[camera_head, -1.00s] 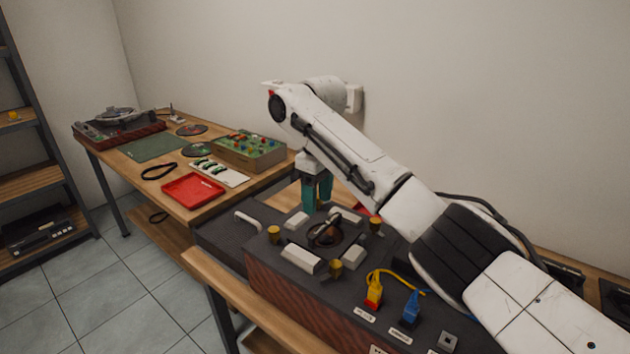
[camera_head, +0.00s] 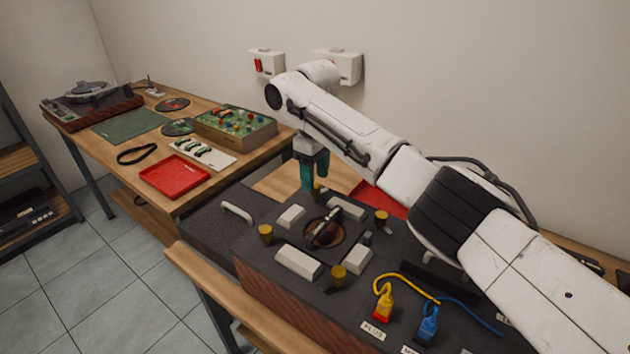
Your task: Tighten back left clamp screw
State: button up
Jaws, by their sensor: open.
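The dark test fixture (camera_head: 215,235) has several brass-coloured clamp screws around a round recess with a dark part (camera_head: 324,228) in it. One screw (camera_head: 317,190) is at the back, partly covered by my gripper. The others are a left screw (camera_head: 265,234), a front screw (camera_head: 338,276) and a right screw (camera_head: 381,217). Pale clamp blocks (camera_head: 298,262) sit between them. My gripper (camera_head: 314,180) points down with teal fingers, right at the back screw. The fingers are open. I cannot tell whether they touch the screw or stand around it.
A yellow plug (camera_head: 383,304) and a blue plug (camera_head: 428,322) with cables stand on the fixture's front right. A red tray (camera_head: 174,176) and a green-topped box (camera_head: 235,136) are on the left table. Another red tray (camera_head: 378,198) lies behind the fixture, partly hidden by my arm.

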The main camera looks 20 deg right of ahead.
aim_at(319, 188)
jog(key=shift+f, duration=1.35)
jog(key=shift+c, duration=0.2)
grip_shut()
